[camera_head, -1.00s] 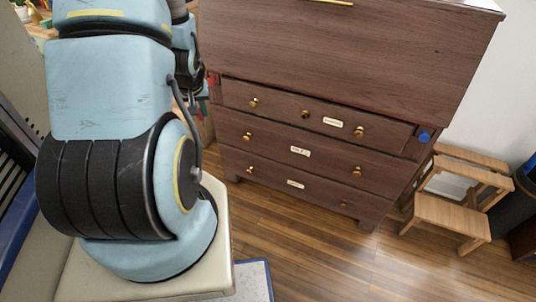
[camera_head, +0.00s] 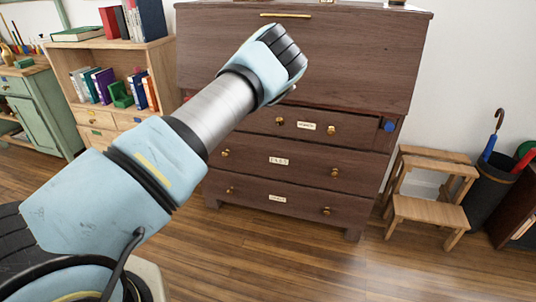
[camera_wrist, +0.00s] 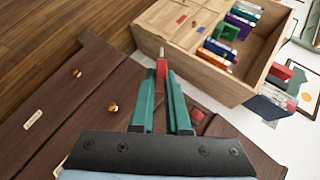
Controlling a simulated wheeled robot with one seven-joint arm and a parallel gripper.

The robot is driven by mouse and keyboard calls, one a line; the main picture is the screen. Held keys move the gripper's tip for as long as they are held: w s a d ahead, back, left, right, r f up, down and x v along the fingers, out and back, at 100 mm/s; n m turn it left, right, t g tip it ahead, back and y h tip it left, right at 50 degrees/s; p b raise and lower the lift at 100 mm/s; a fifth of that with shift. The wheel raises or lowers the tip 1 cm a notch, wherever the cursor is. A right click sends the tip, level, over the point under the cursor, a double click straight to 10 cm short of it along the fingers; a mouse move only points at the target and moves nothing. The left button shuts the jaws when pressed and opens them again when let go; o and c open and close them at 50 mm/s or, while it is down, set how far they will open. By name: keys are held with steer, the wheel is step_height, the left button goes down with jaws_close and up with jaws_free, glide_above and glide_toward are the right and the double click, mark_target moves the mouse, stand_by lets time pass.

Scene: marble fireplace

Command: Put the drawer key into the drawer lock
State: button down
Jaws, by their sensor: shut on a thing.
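In the wrist view, my gripper (camera_wrist: 162,90) is shut on a small red-handled piece with a pale metal tip, which looks like the drawer key (camera_wrist: 161,68). It points away from the gripper, clear of the dresser front. In the head view, my arm crosses in front of the brown dresser (camera_head: 275,160); the gripper's fingers are hidden behind my wrist. The top drawer has a brass fitting (camera_head: 279,120) near its middle and a brass knob (camera_head: 333,130) at right. I cannot tell which fitting is the lock. A blue round piece (camera_head: 388,125) sits at the dresser's right side.
A red piece (camera_wrist: 197,114) is on the dresser edge. A step stool (camera_head: 430,205) stands right. The floor in front is clear.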

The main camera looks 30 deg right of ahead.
steer(key=d+m+t+h+b, duration=0.25)
steer(key=d+m+h, duration=0.6)
steer(key=d, duration=0.65)
steer(key=s+d+r+m+g+h+b, duration=0.1)
steer(key=s+d+m+g+h+b, duration=0.2)
steer(key=s+d, duration=0.45)
steer(key=s+d+m+g+h+b, duration=0.1)
steer(key=s+d+m+g+h, duration=0.4)
steer(key=d, duration=0.6)
steer(key=w+d+n+t+b, duration=0.2)
steer(key=n+t, duration=0.3)
steer(key=n, duration=0.6)
steer(key=w+d+n+t+b, duration=0.2)
steer(key=w+n+t+b, duration=0.2)
steer(key=n, duration=0.7)
steer(key=shift+w+d+r+t+b, duration=0.2)
steer(key=shift+d+t+b, duration=0.15)
steer(key=shift+t+b, duration=0.4)
